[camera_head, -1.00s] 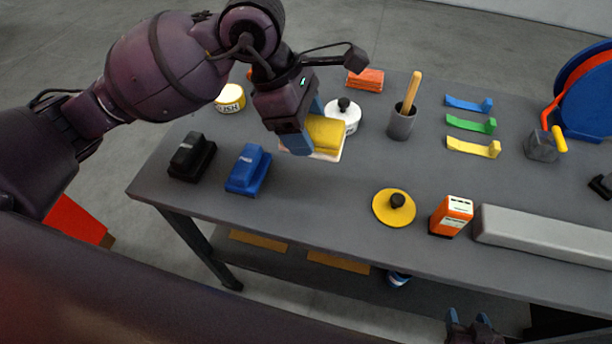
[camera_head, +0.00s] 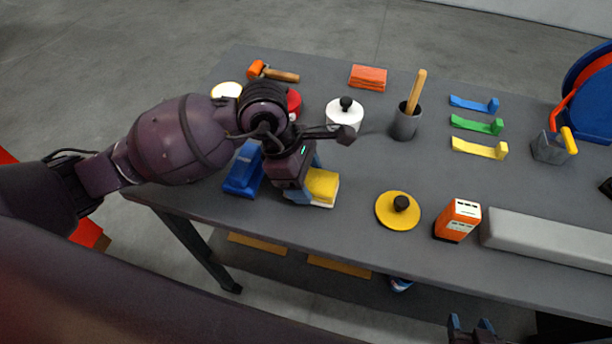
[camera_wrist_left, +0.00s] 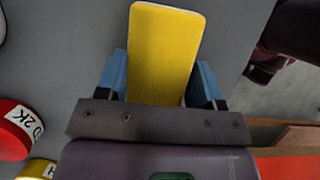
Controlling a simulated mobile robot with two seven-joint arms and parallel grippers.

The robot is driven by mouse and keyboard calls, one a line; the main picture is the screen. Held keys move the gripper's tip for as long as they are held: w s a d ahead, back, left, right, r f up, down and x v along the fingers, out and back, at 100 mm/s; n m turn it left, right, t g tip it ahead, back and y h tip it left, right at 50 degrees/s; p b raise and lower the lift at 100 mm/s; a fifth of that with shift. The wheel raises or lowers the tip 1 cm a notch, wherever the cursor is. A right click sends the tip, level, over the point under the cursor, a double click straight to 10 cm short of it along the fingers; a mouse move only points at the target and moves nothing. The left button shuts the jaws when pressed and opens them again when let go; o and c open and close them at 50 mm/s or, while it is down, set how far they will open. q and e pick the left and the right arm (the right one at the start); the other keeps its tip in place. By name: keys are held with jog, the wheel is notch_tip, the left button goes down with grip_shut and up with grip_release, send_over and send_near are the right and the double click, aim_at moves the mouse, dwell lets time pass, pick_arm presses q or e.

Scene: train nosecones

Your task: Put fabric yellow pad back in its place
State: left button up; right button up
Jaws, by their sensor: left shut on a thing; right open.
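The fabric yellow pad (camera_head: 322,186) is a yellow block with a pale lower edge, to the right of the blue block in the head view. My left gripper (camera_head: 307,184) is shut on it, with one blue finger on each side. The left wrist view shows the pad (camera_wrist_left: 166,45) lengthwise between both fingers of the gripper (camera_wrist_left: 161,80). I cannot tell whether the pad touches the grey table (camera_head: 330,240) or is just above it. My right gripper (camera_head: 470,327) is open and empty at the bottom edge, in front of the table.
The blue block (camera_head: 240,174) is close on the left, partly behind my arm. A yellow disc with black knob (camera_head: 391,211) and an orange box (camera_head: 457,220) stand to the right. Table between pad and yellow disc is bare.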

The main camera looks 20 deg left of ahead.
pick_arm(q)
jog(key=shift+f, duration=0.1)
jog(key=o, duration=0.9)
jog(key=p+v, duration=0.1)
jog(key=v, duration=1.1)
jog(key=shift+d, duration=0.15)
